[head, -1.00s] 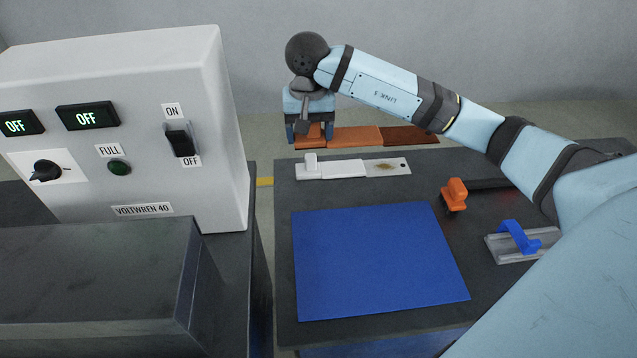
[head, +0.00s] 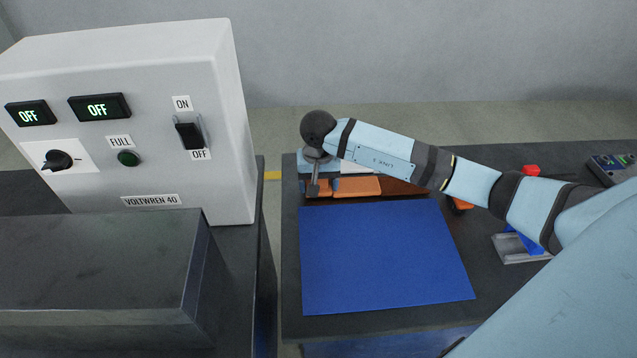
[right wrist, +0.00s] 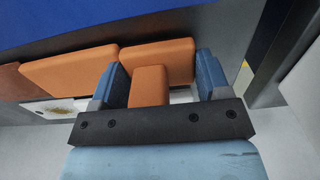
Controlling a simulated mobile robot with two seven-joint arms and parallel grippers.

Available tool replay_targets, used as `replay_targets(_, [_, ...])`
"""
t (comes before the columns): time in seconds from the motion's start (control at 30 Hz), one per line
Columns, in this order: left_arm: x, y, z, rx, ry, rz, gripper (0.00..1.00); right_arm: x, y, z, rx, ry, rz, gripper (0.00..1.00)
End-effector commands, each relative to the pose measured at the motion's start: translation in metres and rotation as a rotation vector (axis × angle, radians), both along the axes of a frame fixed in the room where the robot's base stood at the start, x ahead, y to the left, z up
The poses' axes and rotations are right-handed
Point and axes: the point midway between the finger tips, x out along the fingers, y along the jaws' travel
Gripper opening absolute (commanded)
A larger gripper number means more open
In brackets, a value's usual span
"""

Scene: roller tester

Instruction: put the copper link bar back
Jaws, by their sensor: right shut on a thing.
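The copper link bar (head: 357,186) is a segmented bar, orange at its left and darker brown to the right, partly hidden by my arm in the head view. My right gripper (head: 321,186) is shut on its left end, beside the far edge of the blue mat. In the right wrist view, the bar (right wrist: 70,70) runs left from between the blue fingers of the right gripper (right wrist: 162,72), and its raised orange block (right wrist: 148,86) stands between them. Whether the bar touches the tabletop is unclear. My left gripper is not in view.
A blue mat (head: 385,255) lies on the dark table. A white bar (head: 347,166) lies behind the copper one, mostly hidden. A blue handle on a grey plate (head: 520,256) and an orange piece (head: 461,203) are to the right. A white OFF-reading cabinet (head: 215,100) stands left.

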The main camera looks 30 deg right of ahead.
Motion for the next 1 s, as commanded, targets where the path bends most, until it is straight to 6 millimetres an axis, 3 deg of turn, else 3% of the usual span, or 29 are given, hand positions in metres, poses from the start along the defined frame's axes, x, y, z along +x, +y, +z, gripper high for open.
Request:
replay_targets(0.37, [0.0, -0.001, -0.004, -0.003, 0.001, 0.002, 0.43, 0.001, 0.0, -0.006, 0.0, -0.002, 0.0, 0.27])
replay_targets(0.4, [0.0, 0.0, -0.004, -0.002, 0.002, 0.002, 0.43, 0.0, 0.0, -0.007, 0.0, -0.001, 0.0, 0.72])
replay_targets(0.5, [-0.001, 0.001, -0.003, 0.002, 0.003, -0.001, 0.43, 0.0, 0.0, -0.006, 0.0, -0.001, 0.0, 0.95])
replay_targets(0.83, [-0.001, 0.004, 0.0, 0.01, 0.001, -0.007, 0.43, 0.0, 0.0, -0.003, 0.001, 0.0, 0.0, 0.95])
replay_targets(1.0, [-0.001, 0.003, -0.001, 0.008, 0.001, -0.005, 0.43, 0.001, -0.001, 0.019, -0.002, -0.006, 0.0, 0.95])
